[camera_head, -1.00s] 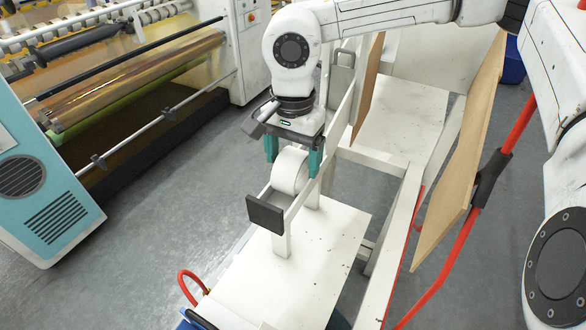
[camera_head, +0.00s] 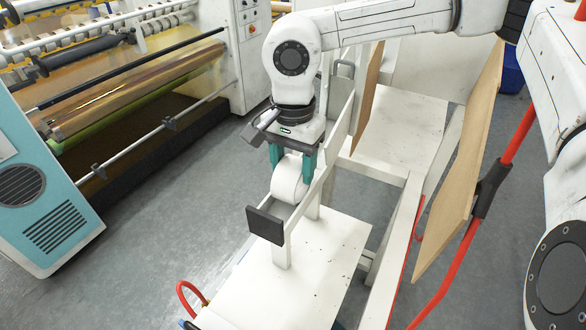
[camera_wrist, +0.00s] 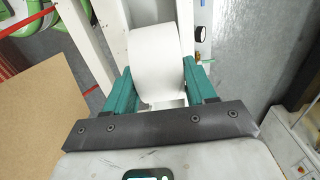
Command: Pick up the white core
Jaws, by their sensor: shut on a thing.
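The white core (camera_head: 288,182) is a short, wide white roll with a smooth curved surface. It sits at the white holder (camera_head: 303,207) on top of the white stand, near the holder's dark end plate (camera_head: 265,225). My gripper (camera_head: 291,163) is above it, pointing down, with a teal finger on each side. It is shut on the core. In the wrist view, the core (camera_wrist: 155,62) lies between the teal fingers (camera_wrist: 160,82). Whether the core still touches the holder is not clear.
A white table surface (camera_head: 310,275) lies below the holder. White rails and a brown board (camera_head: 462,165) with a red tube (camera_head: 515,145) stand to the right. A large film-winding machine (camera_head: 130,95) and a blue-white cabinet (camera_head: 42,195) are at left, with grey floor between.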

